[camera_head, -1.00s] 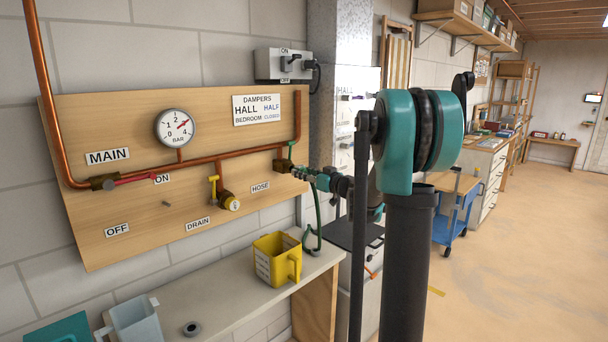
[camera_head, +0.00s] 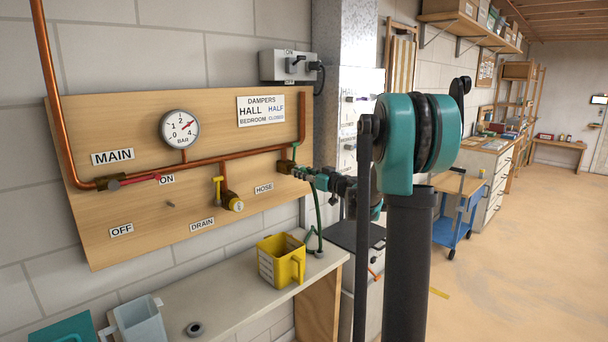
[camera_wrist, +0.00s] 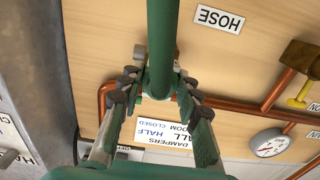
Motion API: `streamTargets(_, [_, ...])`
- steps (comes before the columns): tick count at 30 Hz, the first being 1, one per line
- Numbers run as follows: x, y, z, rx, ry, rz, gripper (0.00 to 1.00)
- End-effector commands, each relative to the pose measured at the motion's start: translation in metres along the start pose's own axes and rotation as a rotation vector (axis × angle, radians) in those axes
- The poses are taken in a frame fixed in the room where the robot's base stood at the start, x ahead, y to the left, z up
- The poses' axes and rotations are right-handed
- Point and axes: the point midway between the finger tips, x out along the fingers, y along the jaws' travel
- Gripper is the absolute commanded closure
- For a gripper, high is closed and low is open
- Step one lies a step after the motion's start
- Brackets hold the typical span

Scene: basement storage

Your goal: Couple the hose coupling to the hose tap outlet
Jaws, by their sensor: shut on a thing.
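The hose tap (camera_head: 287,164) is a brass fitting with a green handle, on the right of the wooden board above the HOSE label. My gripper (camera_head: 314,174) is at the right of the tap, pointing at it. In the wrist view my gripper (camera_wrist: 160,90) has its fingers either side of the green hose (camera_wrist: 161,40) and is shut on its end, where the coupling is. A brass-coloured part shows behind the hose there. The hose hangs down from the gripper in the head view (camera_head: 319,215). The fingers and hose hide the coupling, so I cannot tell whether it meets the outlet.
Copper pipe (camera_head: 235,155) runs along the board, with a pressure gauge (camera_head: 179,129) and a drain tap (camera_head: 231,200). Below is a bench (camera_head: 225,300) with a yellow jug (camera_head: 281,260) and a grey jug (camera_head: 140,322). Open floor lies to the right.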

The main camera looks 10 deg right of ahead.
Motion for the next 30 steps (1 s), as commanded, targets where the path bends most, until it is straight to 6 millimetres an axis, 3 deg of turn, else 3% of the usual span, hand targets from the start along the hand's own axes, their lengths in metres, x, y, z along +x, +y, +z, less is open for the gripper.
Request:
streamTargets(3, [0.003,0.0,0.0,0.0,0.0,0.0,1.0])
streamTargets(4, [0.003,0.0,0.0,0.0,0.0,0.0,0.63])
streamTargets(9, [0.002,0.0,0.0,0.0,0.0,0.0,0.43])
streamTargets(20, [-0.002,0.0,0.0,0.0,0.0,0.0,0.43])
streamTargets(23, [-0.012,0.0,0.0,0.0,0.0,0.0,0.43])
streamTargets(30, [-0.06,0.0,0.0,0.0,0.0,0.003,0.43])
